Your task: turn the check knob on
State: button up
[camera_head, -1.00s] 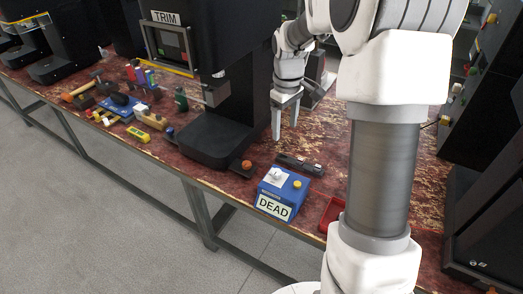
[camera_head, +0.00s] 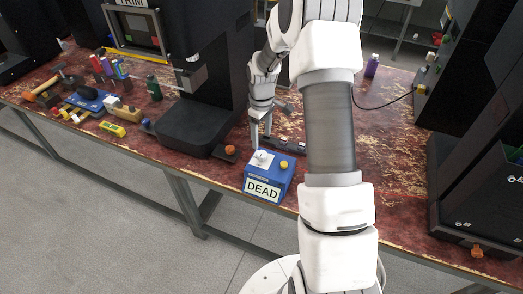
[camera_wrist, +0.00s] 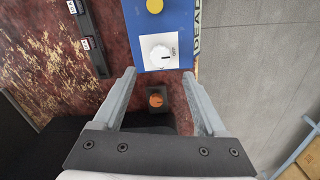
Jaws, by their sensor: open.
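The check knob (camera_head: 262,158) is a white knob on a white plate on top of a blue box (camera_head: 256,172) with a "DEAD" sign on its front. In the wrist view the knob (camera_wrist: 160,52) has a dark mark on its right side, beside lettering that appears to read OFF. A yellow button (camera_wrist: 154,6) sits beside it on the same box. My gripper (camera_wrist: 160,74) is open and empty, with its fingers spread on either side of the knob's line and their tips just short of the knob. In the head view my gripper (camera_head: 260,142) is just behind the box.
A small dark block with an orange knob (camera_wrist: 156,99) stands beside the blue box. A dark strip with labels (camera_wrist: 88,40) lies behind it. A black machine stands left of my arm. Tools and a yellow device (camera_head: 112,129) lie further left on the worn red bench.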

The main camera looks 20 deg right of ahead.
aim_at(262, 153)
notch_tip(262, 153, down, 7)
jog(key=shift+f, duration=0.15)
grip_shut()
dwell(0.5)
